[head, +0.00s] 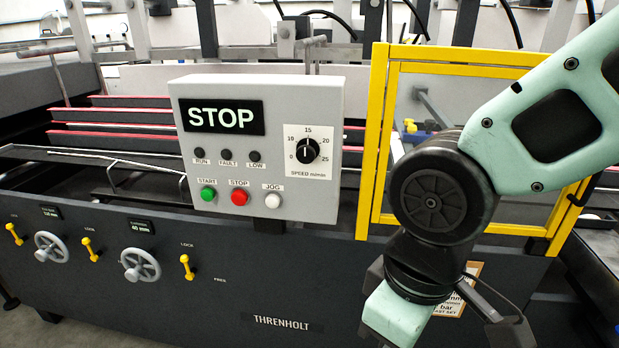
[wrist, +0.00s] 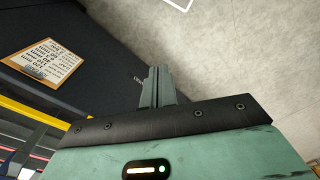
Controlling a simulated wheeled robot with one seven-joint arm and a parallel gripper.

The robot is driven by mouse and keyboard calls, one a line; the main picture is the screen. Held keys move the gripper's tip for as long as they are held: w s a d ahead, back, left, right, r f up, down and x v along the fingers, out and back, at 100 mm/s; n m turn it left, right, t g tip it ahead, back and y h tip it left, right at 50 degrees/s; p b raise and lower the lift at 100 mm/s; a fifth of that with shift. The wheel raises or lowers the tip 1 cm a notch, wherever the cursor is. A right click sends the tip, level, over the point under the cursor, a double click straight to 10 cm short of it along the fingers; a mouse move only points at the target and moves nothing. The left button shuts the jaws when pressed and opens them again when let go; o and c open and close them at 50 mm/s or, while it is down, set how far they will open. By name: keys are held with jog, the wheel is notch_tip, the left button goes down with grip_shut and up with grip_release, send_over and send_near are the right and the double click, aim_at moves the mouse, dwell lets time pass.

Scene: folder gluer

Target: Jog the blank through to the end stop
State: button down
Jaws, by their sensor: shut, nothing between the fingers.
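The grey control box (head: 258,150) stands at the front of the machine, with a display (head: 221,116) reading STOP. The white JOG button (head: 273,201) is at its lower right, beside the red STOP button (head: 239,198) and the green START button (head: 207,193). The RUN, FAULT and LOW lamps look dark. My gripper's fingers (wrist: 158,86) are together and empty in the wrist view, above the floor beside the dark machine front. In the head view my wrist hangs low, right of the box, and the fingertips are hidden. I cannot make out the blank or the end stop.
A yellow-framed guard (head: 378,140) stands right of the box, behind my arm. The speed knob (head: 307,150) is on the box. Handwheels (head: 140,265) and yellow lock levers (head: 187,267) stick out at lower left. The space before the box is clear.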

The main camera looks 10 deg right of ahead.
aim_at(272, 202)
dwell(0.8)
jog(key=w+a+f+n+t+y+b, duration=0.25)
jog(key=w+a+f+n, duration=0.2)
jog(key=w, duration=0.35)
jog(key=w+a+f+n+t+y+b, duration=0.2)
jog(key=w+a+f+n+t, duration=0.15)
jog(key=w+a, duration=0.3)
jog(key=w+a+r+n+t+y+b, duration=0.1)
jog(key=w+a+n+t+b, duration=0.1)
jog(key=w+n+t, duration=0.3)
jog(key=w+a+r+n+t+y+b, duration=0.1)
jog(key=w+r+n+t+y+b, duration=0.1)
jog(key=w+n+t, duration=0.3)
jog(key=n+t+b, duration=0.1)
jog(key=n+t, duration=0.1)
jog(key=n, duration=0.1)
jog(key=shift+a+n+t, duration=0.35)
jog(key=shift+n+t, duration=0.05)
jog(key=shift+w, duration=0.15)
jog(key=shift+w+d+b, duration=0.1)
jog(key=shift+w+d, duration=0.4)
jog(key=shift+w, duration=0.85)
jog(key=shift+w+d+b, duration=0.1)
jog(key=shift+w+d, duration=0.4)
jog(key=shift+w, duration=0.9)
jog(key=shift+w+d+b, duration=0.1)
jog(key=shift+w+d, duration=0.4)
jog(key=shift+w, duration=0.85)
